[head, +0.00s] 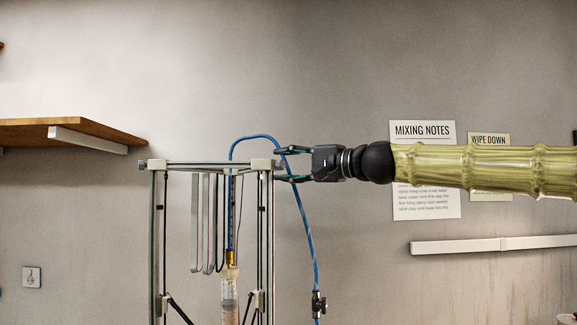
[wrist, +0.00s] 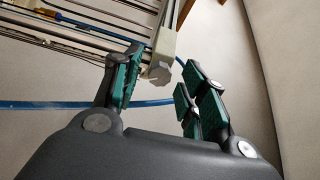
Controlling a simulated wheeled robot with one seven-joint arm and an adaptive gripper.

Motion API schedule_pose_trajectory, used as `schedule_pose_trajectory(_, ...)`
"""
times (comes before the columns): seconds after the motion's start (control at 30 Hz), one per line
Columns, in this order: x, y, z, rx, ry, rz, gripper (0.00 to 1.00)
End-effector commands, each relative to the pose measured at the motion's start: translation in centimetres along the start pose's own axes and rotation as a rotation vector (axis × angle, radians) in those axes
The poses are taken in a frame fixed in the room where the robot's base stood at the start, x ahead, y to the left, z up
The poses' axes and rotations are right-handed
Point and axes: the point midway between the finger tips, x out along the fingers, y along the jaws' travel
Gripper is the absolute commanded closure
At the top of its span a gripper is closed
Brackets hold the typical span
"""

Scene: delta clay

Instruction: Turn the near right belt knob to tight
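A clay printer frame (head: 156,235) stands left of centre in the head view. At its top right corner is a pale block (head: 263,164), with the grey faceted belt knob (wrist: 160,73) on its outer face in the wrist view. My gripper (head: 285,165) comes in level from the right, its fingers above and below the knob's place. In the wrist view my gripper (wrist: 158,84) is open, and the knob shows in the gap between the green-padded fingertips. I see a gap on either side of the knob; whether it lies fully between the pads is unclear.
A blue hose (head: 311,232) loops over the frame top and hangs down close to my fingers; it also crosses behind them in the wrist view (wrist: 150,102). A syringe-like tube (head: 229,296) hangs inside the frame. A wooden shelf (head: 60,131) is on the left wall.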

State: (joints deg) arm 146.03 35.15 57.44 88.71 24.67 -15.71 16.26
Motion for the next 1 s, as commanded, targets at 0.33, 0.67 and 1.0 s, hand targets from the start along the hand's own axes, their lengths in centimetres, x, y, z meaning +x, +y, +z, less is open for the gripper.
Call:
schedule_pose_trajectory(0.33, -0.3, 0.0, 0.0, 0.000, 0.000, 0.000, 0.56)
schedule_pose_trajectory(0.67, -5.1, -0.1, -0.1, 0.000, 0.001, -0.002, 0.56)
schedule_pose_trajectory(1.0, -10.5, -0.1, 0.0, -0.001, 0.000, -0.001, 0.56)
